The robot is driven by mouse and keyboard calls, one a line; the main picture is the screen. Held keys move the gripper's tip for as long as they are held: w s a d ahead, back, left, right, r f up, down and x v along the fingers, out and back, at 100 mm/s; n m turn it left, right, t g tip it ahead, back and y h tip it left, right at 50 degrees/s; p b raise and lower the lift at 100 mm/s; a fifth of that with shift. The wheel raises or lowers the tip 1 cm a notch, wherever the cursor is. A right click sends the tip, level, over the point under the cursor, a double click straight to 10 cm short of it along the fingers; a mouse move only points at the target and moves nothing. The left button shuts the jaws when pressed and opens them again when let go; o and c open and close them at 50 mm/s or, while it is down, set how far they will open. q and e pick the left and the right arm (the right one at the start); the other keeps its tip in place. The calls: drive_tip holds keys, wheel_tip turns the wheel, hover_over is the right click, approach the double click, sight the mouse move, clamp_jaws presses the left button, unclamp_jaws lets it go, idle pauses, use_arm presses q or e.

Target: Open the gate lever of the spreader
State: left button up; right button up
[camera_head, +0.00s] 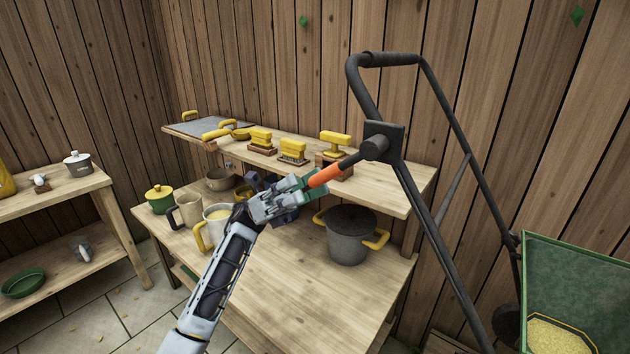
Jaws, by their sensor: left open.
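The spreader's gate lever (325,175) has an orange grip on a dark rod. The rod runs up and right to a black block (385,139) on the spreader's dark tubular handle frame (432,225). The spreader's green hopper (590,262) stands at the lower right. My left gripper (304,187) is open at the free lower-left end of the orange grip. Its fingers overlap that end in the view; I cannot tell whether they touch it. My right gripper is not in view.
A wooden potting bench (270,290) stands behind and below my left arm. Another shelf unit (60,260) stands at left.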

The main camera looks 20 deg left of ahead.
use_arm(q)
drive_tip(key=v, duration=0.6)
drive_tip(key=shift+a+f, duration=0.15)
idle(0.5)
